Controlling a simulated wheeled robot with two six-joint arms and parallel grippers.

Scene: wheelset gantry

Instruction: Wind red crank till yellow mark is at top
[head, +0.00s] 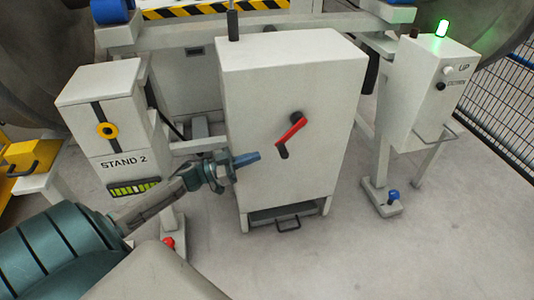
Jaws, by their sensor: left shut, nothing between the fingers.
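The red crank (291,131) is on the front face of a white cabinet (262,100). Its red arm slants from lower left to upper right, with a dark part at each end. I cannot tell which end is the pivot. My right gripper is not in view.
The Stand 2 box (100,92) stands left of the cabinet. On the right is a control box (420,95) with a lit green lamp (441,29) and buttons. The floor in front is clear.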

